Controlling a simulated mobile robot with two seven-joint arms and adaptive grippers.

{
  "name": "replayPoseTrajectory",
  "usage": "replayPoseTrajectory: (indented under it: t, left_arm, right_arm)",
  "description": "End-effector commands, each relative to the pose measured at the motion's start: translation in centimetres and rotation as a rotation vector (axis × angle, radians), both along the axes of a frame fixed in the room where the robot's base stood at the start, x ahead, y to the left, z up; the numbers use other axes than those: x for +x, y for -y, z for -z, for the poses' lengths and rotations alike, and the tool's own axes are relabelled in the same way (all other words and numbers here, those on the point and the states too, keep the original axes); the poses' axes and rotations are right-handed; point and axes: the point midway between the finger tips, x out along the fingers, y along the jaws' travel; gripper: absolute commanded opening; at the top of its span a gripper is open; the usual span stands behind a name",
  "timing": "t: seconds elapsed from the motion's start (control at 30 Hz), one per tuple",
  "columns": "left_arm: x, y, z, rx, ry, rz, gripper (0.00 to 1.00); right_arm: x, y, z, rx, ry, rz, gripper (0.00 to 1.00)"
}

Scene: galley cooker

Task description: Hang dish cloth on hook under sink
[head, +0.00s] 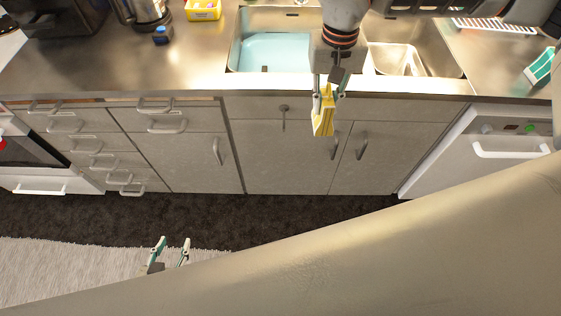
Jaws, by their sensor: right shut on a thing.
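The dish cloth (323,117) is yellow with pale stripes and hangs down in front of the cabinet below the sink's front edge. My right gripper (329,90) points down and is shut on the upper part of the cloth. The hook (284,108) is a small grey piece on the front panel under the sink, to the left of the cloth and apart from it. My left gripper (174,241) is low over the floor at the lower left, fingers apart and empty, far from the cloth and hook.
The steel sink (300,19) holds a light blue tub (275,50). Cabinet doors with handles (217,150) lie below. A white dishwasher (478,150) stands at right, an oven (28,160) at left. The dark floor (200,215) before the cabinets is clear.

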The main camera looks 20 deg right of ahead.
Motion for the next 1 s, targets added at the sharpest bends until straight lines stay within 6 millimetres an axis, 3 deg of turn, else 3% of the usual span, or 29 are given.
replayPoseTrajectory:
  t: [0.03, 0.6, 0.8, 1.0]
  left_arm:
    - [0.1, 0.1, 0.4, -0.002, 0.003, 0.001, 0.40]
    - [1.3, 2.2, 1.9, -0.037, 0.048, 0.021, 0.40]
    - [1.1, 2.5, 2.8, -0.038, 0.046, 0.028, 0.40]
    - [1.1, 2.4, 2.8, -0.036, 0.049, 0.031, 0.40]
  right_arm:
    - [0.2, -0.5, 1.5, -0.001, -0.004, 0.078, 0.00]
    - [2.0, -6.7, 16.4, 0.001, 0.005, 1.209, 0.00]
    - [1.8, -8.4, 20.1, 0.003, 0.005, 1.493, 0.00]
    - [1.7, -9.1, 21.4, 0.006, 0.005, 1.614, 0.00]
